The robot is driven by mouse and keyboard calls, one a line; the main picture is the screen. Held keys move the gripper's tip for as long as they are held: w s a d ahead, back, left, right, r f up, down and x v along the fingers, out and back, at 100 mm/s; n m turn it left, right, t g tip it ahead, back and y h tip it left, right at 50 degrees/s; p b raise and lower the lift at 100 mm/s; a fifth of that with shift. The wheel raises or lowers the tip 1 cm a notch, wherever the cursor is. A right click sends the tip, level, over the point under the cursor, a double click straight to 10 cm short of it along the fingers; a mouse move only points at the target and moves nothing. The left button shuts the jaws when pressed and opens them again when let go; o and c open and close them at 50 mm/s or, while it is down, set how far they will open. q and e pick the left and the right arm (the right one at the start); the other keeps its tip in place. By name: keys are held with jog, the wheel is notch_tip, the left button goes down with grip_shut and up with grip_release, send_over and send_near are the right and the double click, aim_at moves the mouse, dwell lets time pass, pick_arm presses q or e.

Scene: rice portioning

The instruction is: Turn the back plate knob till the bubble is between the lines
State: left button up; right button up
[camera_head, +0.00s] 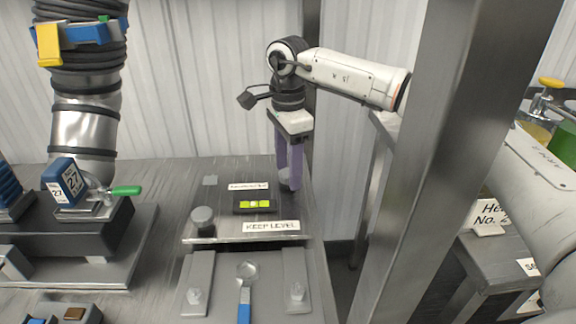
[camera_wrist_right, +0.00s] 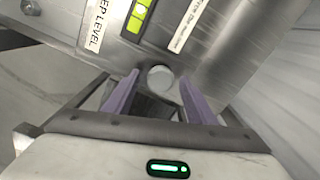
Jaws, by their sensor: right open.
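The back plate knob (camera_wrist_right: 160,78) is a round grey knob at the edge of the metal plate (camera_wrist_right: 205,65). In the right wrist view it sits between the purple fingertips of my right gripper (camera_wrist_right: 152,90), with a gap showing on both sides. In the head view my right gripper (camera_head: 289,180) points down over the plate's right side, and its fingers mostly hide this knob. The green level vial (camera_head: 255,204) sits in a black holder on the plate and also shows in the wrist view (camera_wrist_right: 138,17). A pale bubble shows near its middle; its place against the lines is too small to tell.
A second grey knob (camera_head: 203,217) stands at the plate's front left. A "KEEP LEVEL" label (camera_head: 271,226) lies along the front. A thick steel post (camera_head: 410,170) rises to the right of my right gripper.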

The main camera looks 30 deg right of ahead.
jog(key=shift+c, duration=0.4)
jog(key=c, duration=1)
jog(key=shift+o, duration=0.2)
jog(key=shift+r+m, duration=0.1)
jog(key=shift+m, duration=0.2)
